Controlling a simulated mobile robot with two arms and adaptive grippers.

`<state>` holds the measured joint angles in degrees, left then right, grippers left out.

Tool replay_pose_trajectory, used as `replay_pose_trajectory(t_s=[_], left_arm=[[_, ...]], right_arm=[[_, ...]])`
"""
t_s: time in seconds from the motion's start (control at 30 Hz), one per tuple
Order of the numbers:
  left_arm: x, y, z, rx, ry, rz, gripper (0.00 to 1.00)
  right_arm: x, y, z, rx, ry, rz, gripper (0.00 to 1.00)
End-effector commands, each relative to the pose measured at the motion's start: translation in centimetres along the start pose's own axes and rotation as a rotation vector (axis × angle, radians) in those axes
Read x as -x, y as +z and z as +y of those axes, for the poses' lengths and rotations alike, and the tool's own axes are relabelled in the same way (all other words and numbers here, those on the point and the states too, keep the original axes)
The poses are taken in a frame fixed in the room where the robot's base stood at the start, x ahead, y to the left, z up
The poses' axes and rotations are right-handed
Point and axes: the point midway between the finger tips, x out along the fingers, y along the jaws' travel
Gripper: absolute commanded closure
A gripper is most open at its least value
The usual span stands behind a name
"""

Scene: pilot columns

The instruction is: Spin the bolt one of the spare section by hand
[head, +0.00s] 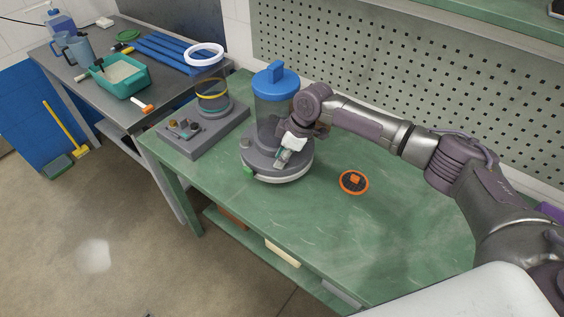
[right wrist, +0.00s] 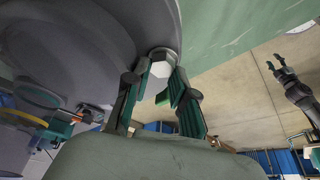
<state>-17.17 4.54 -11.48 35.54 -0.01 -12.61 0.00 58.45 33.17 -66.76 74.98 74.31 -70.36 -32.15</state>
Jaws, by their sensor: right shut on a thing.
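A clear column with a blue lid (head: 274,82) stands upright on a round grey base (head: 272,178) on the green table. My right gripper (head: 284,154) is low beside the column, over the base. In the right wrist view its two fingers (right wrist: 161,82) are shut on a pale hexagonal bolt head (right wrist: 161,63) at the rim of a grey round part (right wrist: 80,45). The bolt's shank is hidden. My left gripper (right wrist: 279,70) shows far off at the right of the right wrist view, fingers apart and empty; it is not in the head view.
An orange-rimmed round mesh piece (head: 353,182) lies right of the base. A grey board (head: 206,135) with small parts and a short clear section with a yellow ring (head: 213,95) is at left. A teal bin (head: 121,78) stands on the dark bench. The table's front right is clear.

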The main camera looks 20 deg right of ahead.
Motion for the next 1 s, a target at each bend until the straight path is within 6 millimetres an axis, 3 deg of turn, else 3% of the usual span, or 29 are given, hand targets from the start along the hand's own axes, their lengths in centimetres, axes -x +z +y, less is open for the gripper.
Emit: replay_pose_trajectory(t_s=[0.7, 1.0], left_arm=[[4.0, -0.3, -0.1, 0.000, -0.001, -0.001, 0.58], [4.3, -0.3, -0.2, 0.000, -0.001, -0.001, 0.58]], right_arm=[[0.2, -0.1, 0.0, -0.195, 0.071, -0.002, 1.00], [0.0, 0.0, 0.1, -0.232, 0.085, 0.000, 1.00]])
